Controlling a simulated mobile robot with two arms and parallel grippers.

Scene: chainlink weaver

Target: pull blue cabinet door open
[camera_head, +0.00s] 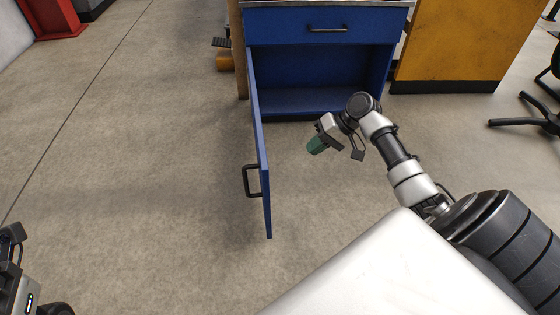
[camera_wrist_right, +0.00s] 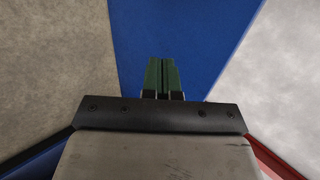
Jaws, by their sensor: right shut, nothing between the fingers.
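The blue cabinet (camera_head: 318,24) stands at the top centre, with a closed drawer above an open, empty-looking lower compartment. Its blue door (camera_head: 260,150) is hinged on the left and stands swung wide out toward me. The black door handle (camera_head: 247,181) is on the door's left, outer face. My right gripper (camera_head: 315,147) is shut and empty, apart from the door on its right, inner side. In the right wrist view its green fingers (camera_wrist_right: 162,77) are together in front of a blue surface (camera_wrist_right: 185,35). My left gripper's fingers are not visible.
A yellow cabinet (camera_head: 465,45) stands to the right of the blue one. A dark chair base (camera_head: 525,115) is at the far right. A red object (camera_head: 52,18) is at the top left. The concrete floor (camera_head: 130,160) left of the door is clear.

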